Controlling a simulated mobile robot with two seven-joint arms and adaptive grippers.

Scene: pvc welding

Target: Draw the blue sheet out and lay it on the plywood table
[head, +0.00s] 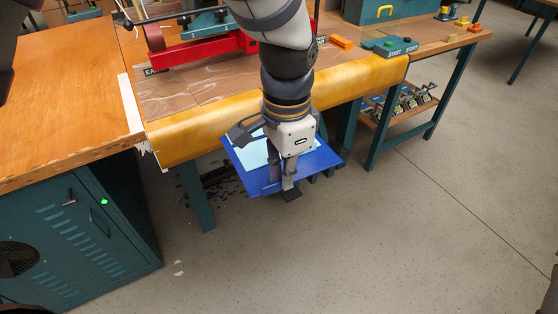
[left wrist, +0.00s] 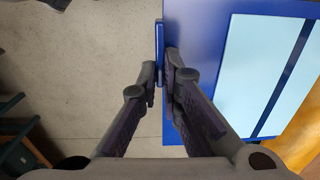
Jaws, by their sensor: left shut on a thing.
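The blue sheet (head: 322,160) is a flat blue piece with light blue panels, below the front edge of the welding table in the head view. In the left wrist view the sheet (left wrist: 195,40) fills the upper right. My left gripper (head: 282,180) is over the sheet. Its fingertips (left wrist: 165,72) are shut on a thin upright blue strip at the sheet's edge. The gripper hides part of the sheet, and I cannot tell what supports its far side. The plywood table (head: 70,90) stands at the left with a bare top. My right gripper is not in view.
The welding table has a rounded yellow front edge (head: 210,125) and a red machine (head: 200,48) on top. A teal cabinet (head: 80,235) with vents is under the plywood table. A tool shelf (head: 400,108) is at the right. The floor (head: 370,240) in front is clear.

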